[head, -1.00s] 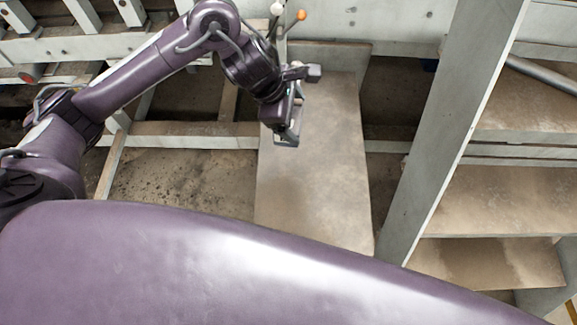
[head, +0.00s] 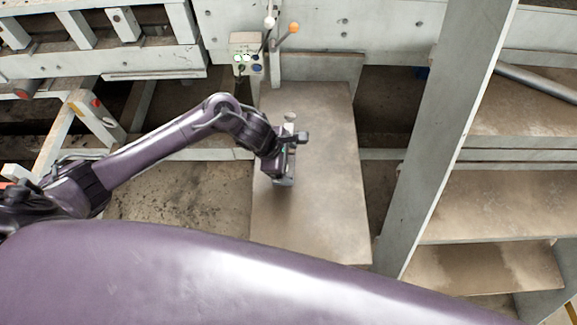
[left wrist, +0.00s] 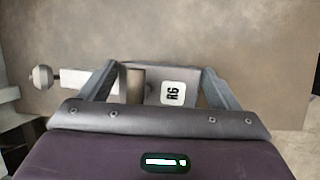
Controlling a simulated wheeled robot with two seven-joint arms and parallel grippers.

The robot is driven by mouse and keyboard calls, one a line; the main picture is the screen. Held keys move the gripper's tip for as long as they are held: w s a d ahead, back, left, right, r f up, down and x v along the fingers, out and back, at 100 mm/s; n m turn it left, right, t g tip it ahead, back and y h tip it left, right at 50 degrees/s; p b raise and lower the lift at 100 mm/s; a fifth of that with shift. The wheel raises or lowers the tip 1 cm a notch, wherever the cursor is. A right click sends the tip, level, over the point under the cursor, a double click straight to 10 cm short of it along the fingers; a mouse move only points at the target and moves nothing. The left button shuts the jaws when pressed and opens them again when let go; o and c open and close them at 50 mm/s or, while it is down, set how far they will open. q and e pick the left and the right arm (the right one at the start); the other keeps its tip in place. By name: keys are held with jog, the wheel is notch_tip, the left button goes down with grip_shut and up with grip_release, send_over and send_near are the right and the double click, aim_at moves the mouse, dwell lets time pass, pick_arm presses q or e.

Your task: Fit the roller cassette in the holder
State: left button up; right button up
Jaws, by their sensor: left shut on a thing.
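My left gripper (head: 286,172) is over the tan board in the head view and is shut on the roller cassette. In the left wrist view the cassette (left wrist: 152,90) shows between the two fingers (left wrist: 160,80) as a grey block with a white label reading R6. A pale bar with a rounded knob (left wrist: 42,78) sticks out to its left. In the head view a pale knob (head: 290,117) shows just behind the gripper, and the arm hides most of the cassette. I cannot make out the holder in either view. My right gripper is not in view.
The tan board (head: 315,220) is otherwise bare. A control box (head: 246,52) and levers with a white and an orange knob (head: 293,28) stand behind it. A tall grey upright (head: 450,140) and shelves (head: 490,200) rise at the right.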

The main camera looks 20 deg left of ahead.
pick_arm(q)
jog(key=shift+f, duration=2.05)
jog(key=shift+f+b, duration=0.15)
jog(key=shift+b, duration=0.15)
jog(key=o, duration=1.3)
jog(key=shift+c, duration=0.2)
